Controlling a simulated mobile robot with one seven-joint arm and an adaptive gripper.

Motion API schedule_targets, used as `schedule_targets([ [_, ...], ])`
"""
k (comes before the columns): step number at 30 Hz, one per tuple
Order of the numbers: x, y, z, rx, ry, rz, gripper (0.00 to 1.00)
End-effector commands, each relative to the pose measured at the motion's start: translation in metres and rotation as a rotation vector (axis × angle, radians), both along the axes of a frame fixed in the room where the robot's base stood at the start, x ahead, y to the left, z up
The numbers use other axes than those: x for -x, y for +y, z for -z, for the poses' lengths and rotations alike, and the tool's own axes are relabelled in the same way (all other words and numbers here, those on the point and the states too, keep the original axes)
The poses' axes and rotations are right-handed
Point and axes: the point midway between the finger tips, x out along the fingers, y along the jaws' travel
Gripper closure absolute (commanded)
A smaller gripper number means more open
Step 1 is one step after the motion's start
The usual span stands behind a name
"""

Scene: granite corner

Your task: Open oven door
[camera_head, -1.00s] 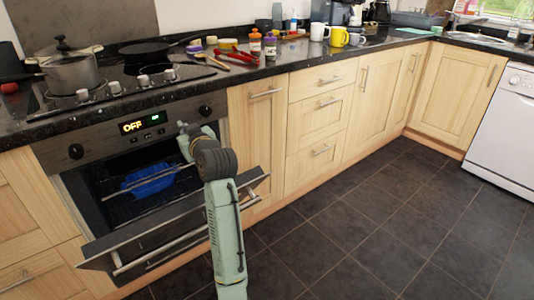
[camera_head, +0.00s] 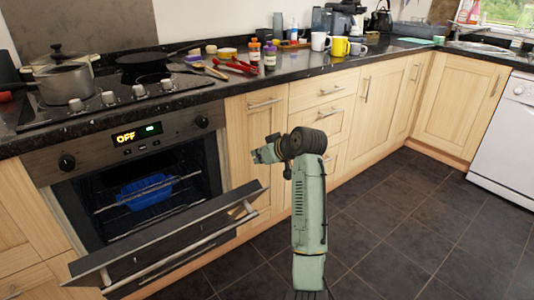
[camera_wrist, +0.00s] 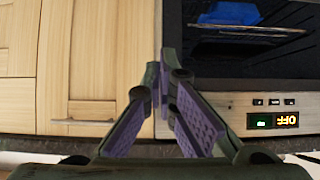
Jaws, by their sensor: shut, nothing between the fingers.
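The oven (camera_head: 140,190) stands under the hob with its door (camera_head: 150,238) swung down and outward, partly to mostly open. The door's bar handle (camera_head: 180,246) runs along its outer side. A blue dish (camera_head: 146,191) sits on the rack inside. My gripper (camera_head: 257,154) is to the right of the oven opening, above the door's right end and apart from the handle. In the wrist view my gripper (camera_wrist: 160,72) is shut with nothing between its fingers. That view is upside down and shows the oven panel and the blue dish (camera_wrist: 230,13), but not the door.
Wooden cupboards and drawers (camera_head: 322,105) line the wall right of the oven. Pots (camera_head: 64,80), bottles and mugs stand on the dark worktop. A white dishwasher (camera_head: 508,135) is at the far right. The tiled floor (camera_head: 400,220) is clear.

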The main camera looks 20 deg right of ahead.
Motion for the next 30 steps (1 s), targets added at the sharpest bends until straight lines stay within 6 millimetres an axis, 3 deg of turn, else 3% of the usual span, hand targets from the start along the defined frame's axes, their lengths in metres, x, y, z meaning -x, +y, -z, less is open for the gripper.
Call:
schedule_targets([
  [4, -0.02, 0.007, 0.017, -0.001, 0.002, 0.0, 1.0],
  [6, -0.007, 0.001, 0.024, -0.001, -0.001, 0.004, 1.0],
  [12, 0.008, -0.003, 0.035, 0.0, -0.001, 0.001, 1.0],
  [30, 0.01, -0.006, 0.046, -0.008, -0.019, -0.001, 1.0],
])
